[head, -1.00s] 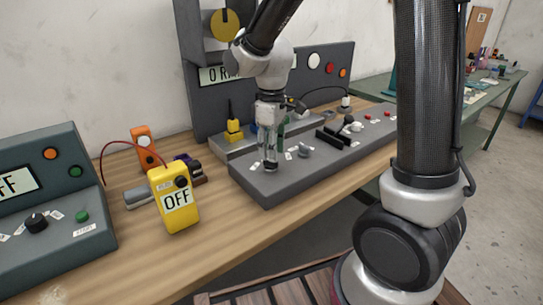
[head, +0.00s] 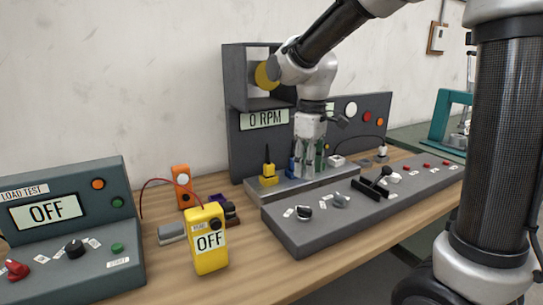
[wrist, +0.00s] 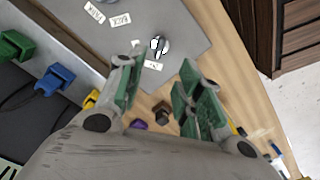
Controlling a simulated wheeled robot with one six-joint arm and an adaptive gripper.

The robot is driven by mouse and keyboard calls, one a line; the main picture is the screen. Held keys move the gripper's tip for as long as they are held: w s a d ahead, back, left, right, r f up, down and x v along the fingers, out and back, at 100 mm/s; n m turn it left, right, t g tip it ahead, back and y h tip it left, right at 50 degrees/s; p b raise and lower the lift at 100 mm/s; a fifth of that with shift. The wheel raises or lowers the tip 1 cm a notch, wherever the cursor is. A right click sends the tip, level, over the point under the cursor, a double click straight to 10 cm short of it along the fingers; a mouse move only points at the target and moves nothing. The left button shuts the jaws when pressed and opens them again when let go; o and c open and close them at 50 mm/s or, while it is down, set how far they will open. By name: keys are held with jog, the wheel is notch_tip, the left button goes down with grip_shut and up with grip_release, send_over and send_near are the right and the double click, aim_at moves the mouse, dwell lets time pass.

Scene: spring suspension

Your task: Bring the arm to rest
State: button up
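My gripper (head: 309,172) hangs pointing down over the back edge of the grey control panel (head: 300,240), in front of the machine with the "0 RPM" display (head: 264,119). In the wrist view my gripper (wrist: 155,88) has its two green-padded fingers apart with nothing between them. A grey knob (wrist: 159,45) on the panel lies beyond the fingertips in that view, apart from them. My arm reaches in from the upper right in the head view.
Yellow (head: 269,174) and blue (head: 291,166) blocks stand beside my gripper on the grey ledge. A yellow meter reading "OFF" (head: 208,241), an orange device (head: 182,187) and a load test box (head: 70,215) stand left on the wooden bench (head: 180,284). Open air lies above the panel.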

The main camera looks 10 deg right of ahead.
jog(key=s+d+r+m+t, duration=0.2)
jog(key=s+d+m, duration=0.2)
jog(key=s+d, duration=0.3)
jog(key=s+d+r+m+t, duration=0.2)
jog(key=s+d+m, duration=0.3)
jog(key=s, duration=0.7)
jog(key=shift+d+r+m, duration=0.15)
jog(key=shift+d+m, duration=0.15)
jog(key=shift+d, duration=0.95)
